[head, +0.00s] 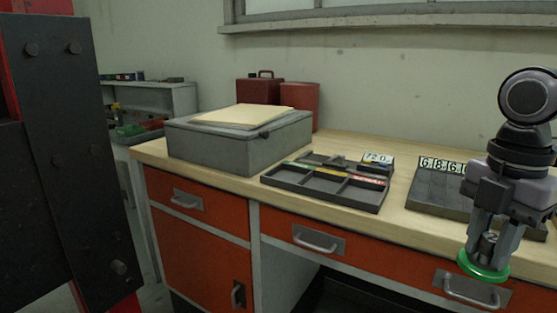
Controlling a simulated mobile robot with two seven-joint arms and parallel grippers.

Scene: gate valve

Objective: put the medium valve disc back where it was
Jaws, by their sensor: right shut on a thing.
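A valve disc with a bright green round rim (466,265) and a grey metal middle hangs below my right gripper (488,242). The right gripper points down and is shut on the disc's middle part. It is at the right of the head view, in front of the desk's front edge and a drawer. A dark grey tray (310,184) with several compartments lies on the desk to the left of the gripper. Its divider carries green, yellow and red labels, and some small dark parts lie in its back row. My left gripper is not in view.
A dark grid tray (428,191) with number cards (440,165) lies partly behind my right arm. A grey box (238,143) with papers stands on the desk's left. Orange drawers (335,234) fill the front. A bolted dark plate (75,170) blocks the left.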

